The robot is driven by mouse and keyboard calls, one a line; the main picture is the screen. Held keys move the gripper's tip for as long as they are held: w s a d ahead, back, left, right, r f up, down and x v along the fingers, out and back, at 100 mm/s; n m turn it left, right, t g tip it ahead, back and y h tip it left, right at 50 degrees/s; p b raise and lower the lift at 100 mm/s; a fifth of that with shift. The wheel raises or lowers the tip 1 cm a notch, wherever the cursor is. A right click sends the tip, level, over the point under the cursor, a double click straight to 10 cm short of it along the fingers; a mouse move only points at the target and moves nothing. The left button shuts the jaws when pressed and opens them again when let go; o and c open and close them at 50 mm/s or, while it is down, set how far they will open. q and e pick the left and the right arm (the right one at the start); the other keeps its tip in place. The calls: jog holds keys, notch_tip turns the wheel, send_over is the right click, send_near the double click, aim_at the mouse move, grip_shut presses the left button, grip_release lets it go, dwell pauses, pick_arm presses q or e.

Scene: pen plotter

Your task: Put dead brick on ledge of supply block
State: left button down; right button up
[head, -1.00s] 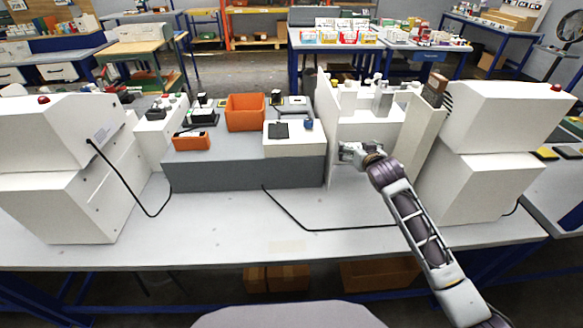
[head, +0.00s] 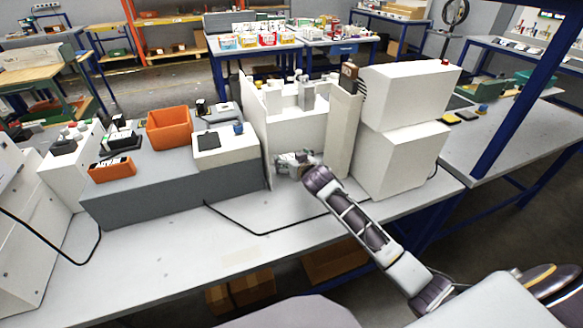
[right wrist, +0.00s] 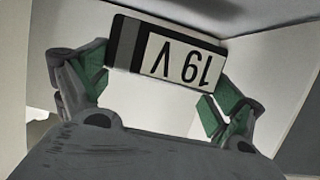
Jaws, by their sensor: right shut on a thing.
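A brick labelled "19 V" (right wrist: 168,50), dark at one end with a pale label, sits between the green-padded fingers of my right gripper (right wrist: 165,85) in the right wrist view. Its label reads upside down. In the head view my right gripper (head: 293,160) is at the front of a white bay (head: 296,130) between two upright panels; the brick cannot be made out there. Which body is the supply block is not marked; a tall white housing (head: 405,115) stands to the right of the bay. My left gripper is not in view.
Left of the bay, a grey block (head: 170,195) carries an orange bin (head: 169,128), a small orange tray (head: 112,167) and a white box (head: 226,150). A small brown block (head: 349,71) is by the right panel's top. A black cable (head: 262,233) lies on the clear front tabletop.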

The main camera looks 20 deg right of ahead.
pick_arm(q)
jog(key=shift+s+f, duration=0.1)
pick_arm(e)
jog(key=shift+f, duration=0.2)
notch_tip(320, 180, down, 2)
jog(key=shift+f, duration=0.25)
jog(key=shift+f+b, duration=0.3)
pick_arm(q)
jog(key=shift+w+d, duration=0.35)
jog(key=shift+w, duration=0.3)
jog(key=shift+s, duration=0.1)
pick_arm(e)
jog(key=shift+f, duration=0.1)
jog(key=o, duration=0.9)
jog(key=shift+f, duration=0.1)
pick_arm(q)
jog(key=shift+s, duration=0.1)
